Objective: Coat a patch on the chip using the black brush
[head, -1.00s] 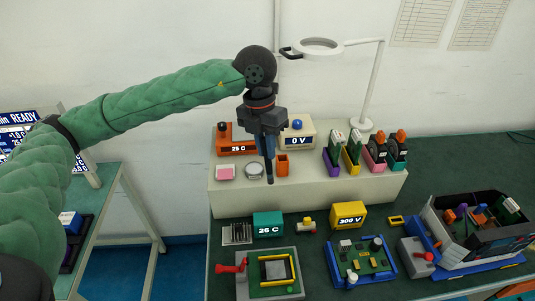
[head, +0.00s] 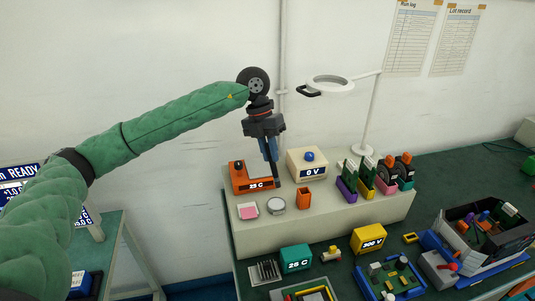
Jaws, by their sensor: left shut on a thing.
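My left gripper (head: 269,157) hangs above the left part of the pale raised shelf, its fingers pointing down. It is shut on a thin black brush (head: 275,180), whose lower end points down, in front of the orange 25 C unit and left of the small orange cup (head: 305,197). The grip itself is small and partly hidden. A grey fixture with a yellow frame (head: 303,294) is cut off by the bottom edge. A green circuit board (head: 397,276) sits in a blue tray at the lower right. I cannot make out which part is the chip. My right gripper is not in view.
On the shelf (head: 245,240) are a pink pad (head: 248,210), a round tin (head: 276,205), a 0 V unit (head: 308,163) and coloured holders. A magnifier lamp (head: 328,87) stands behind. Teal (head: 296,258) and yellow (head: 369,240) boxes stand in front.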

